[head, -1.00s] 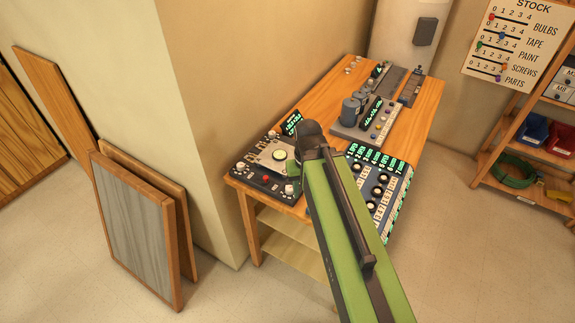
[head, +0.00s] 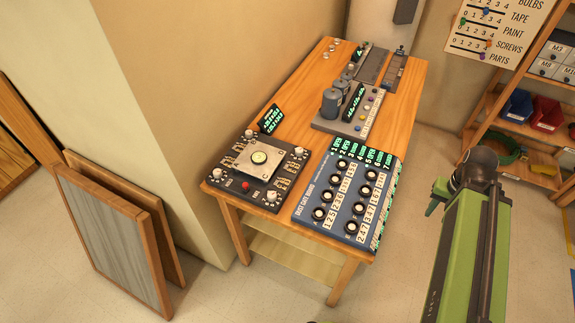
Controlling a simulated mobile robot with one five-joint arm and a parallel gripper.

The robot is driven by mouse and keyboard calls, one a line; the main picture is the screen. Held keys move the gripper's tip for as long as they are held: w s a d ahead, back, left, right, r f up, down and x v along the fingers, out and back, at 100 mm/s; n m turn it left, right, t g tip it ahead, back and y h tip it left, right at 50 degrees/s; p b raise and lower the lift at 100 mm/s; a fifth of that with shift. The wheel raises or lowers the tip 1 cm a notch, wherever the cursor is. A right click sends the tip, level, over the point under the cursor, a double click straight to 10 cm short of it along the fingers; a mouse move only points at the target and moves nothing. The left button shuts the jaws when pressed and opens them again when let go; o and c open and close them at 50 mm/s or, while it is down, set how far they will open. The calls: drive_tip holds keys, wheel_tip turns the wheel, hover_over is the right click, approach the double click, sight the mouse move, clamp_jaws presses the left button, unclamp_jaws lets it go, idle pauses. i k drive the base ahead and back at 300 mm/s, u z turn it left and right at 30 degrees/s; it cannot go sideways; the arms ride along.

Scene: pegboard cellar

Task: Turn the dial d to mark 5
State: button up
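A blue panel (head: 335,222) lettered as a dust gate board lies at the table's front right. It carries two rows of black round knobs, with number strips and lit green text along its edge. A black device (head: 238,190) with a pale plate and a round, light-faced dial (head: 259,158) sits to its left. No letter d is readable at this size, so I cannot tell which control is dial d. My green arm stands right of the table, apart from the panels. My gripper cannot be made out; only the arm's dark joint and a small green part show.
The wooden table (head: 305,100) stands against the wall corner. A grey device (head: 340,125) with cylinders and coloured buttons sits behind the blue panel. Framed boards (head: 115,240) lean at left. A shelf with bins (head: 517,107) stands at right. Floor is clear before the table.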

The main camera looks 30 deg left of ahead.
sight(299, 151)
drive_tip(key=z, duration=0.15)
drive_tip(key=k, duration=1.3)
drive_tip(key=u, duration=1.15)
drive_tip(key=i, duration=1)
drive_tip(key=u, duration=0.05)
drive_tip(key=k, duration=0.65)
drive_tip(key=z, duration=0.3)
drive_tip(key=i, duration=0.85)
drive_tip(key=z, duration=0.15)
